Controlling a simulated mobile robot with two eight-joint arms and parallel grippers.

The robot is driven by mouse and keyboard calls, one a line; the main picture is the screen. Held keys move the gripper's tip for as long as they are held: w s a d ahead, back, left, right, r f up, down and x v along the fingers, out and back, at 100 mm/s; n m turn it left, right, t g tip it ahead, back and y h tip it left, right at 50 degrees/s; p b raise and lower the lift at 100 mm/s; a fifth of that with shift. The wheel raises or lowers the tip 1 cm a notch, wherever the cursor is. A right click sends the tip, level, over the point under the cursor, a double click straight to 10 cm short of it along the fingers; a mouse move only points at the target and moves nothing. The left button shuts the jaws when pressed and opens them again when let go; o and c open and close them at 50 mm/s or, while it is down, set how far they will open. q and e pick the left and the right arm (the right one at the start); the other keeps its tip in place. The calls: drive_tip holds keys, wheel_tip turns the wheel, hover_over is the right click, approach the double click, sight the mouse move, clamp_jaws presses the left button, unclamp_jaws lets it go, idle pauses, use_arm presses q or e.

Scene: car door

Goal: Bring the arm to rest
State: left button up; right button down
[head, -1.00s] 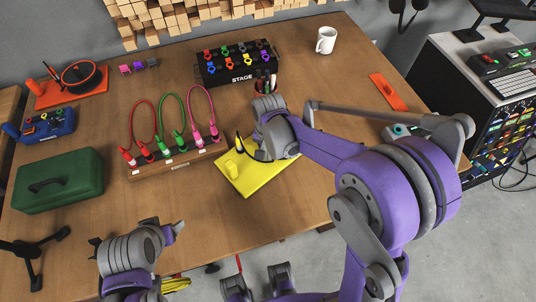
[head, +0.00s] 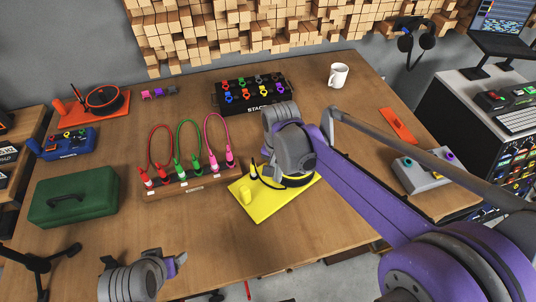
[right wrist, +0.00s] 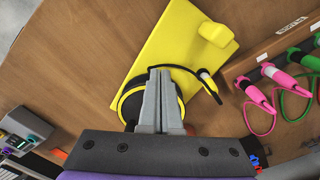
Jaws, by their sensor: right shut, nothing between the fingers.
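My right arm comes in from the right in the head view, and its gripper (head: 288,165) is over the yellow board (head: 268,209), hiding part of it. In the right wrist view the gripper's grey fingers (right wrist: 160,78) are together and empty. My left gripper (head: 140,277) is low at the left, over the table's front part. Its fingers are too unclear to judge.
A wooden rack (head: 190,186) with red, green and pink cables stands left of the yellow board. A black stage box (head: 250,95) is behind it. A green toolbox (head: 75,196) is at the left, a white mug (head: 338,76) at the back, a grey control box (head: 420,176) at the right.

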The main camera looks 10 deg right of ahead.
drive_tip(key=s+d+r+n+t+p, duration=0.1)
drive_tip(key=s+d+n+t, duration=0.1)
drive_tip(key=s, duration=0.6)
drive_tip(key=s+d+r+n+t+p, duration=0.1)
drive_tip(key=s+d+n+t, duration=0.1)
drive_tip(key=s+n, duration=0.3)
drive_tip(key=s+t, duration=0.1)
drive_tip(key=s, duration=0.1)
drive_tip(key=shift+s+d+n+p, duration=0.2)
drive_tip(key=shift+s+n+p, duration=0.1)
drive_tip(key=shift+s, duration=0.05)
drive_tip(key=shift+r, duration=0.1)
